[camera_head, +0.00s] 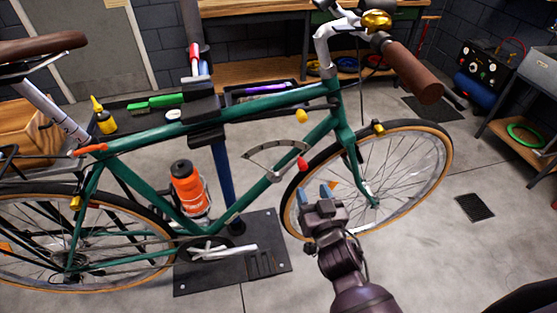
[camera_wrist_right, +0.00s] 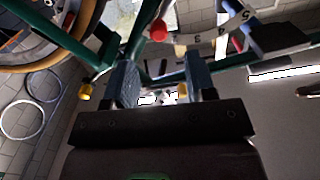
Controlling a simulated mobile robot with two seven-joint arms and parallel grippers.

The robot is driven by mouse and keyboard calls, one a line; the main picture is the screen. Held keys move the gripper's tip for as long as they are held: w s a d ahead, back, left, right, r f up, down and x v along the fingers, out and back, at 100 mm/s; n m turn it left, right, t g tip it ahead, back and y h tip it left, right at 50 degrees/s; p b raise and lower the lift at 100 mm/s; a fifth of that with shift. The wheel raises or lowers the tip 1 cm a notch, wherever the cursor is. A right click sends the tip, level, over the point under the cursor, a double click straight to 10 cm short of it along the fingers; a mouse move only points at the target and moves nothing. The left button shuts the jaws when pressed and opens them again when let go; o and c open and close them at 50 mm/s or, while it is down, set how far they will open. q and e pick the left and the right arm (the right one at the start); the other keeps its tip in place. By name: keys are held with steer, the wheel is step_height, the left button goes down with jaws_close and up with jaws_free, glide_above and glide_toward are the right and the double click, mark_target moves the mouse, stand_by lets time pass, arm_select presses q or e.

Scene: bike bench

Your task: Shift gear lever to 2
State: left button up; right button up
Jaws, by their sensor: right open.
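The gear lever's red knob (camera_head: 302,163) is at the lower right end of a grey curved gear scale (camera_head: 262,146) on the green bike frame (camera_head: 145,137). My left gripper is not in view.
The front wheel (camera_head: 440,137) is close behind my right gripper. An orange bottle (camera_head: 188,190) is on the frame. A blue stand post (camera_head: 222,176) rises from a dark base plate (camera_head: 270,240). Yellow knobs (camera_head: 301,116) sit on the bike. The floor at right is mostly clear.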

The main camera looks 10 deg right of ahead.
mark_target(304, 170)
steer(key=shift+m, duration=0.4)
steer(key=w, duration=1)
steer(key=shift+w, duration=0.3)
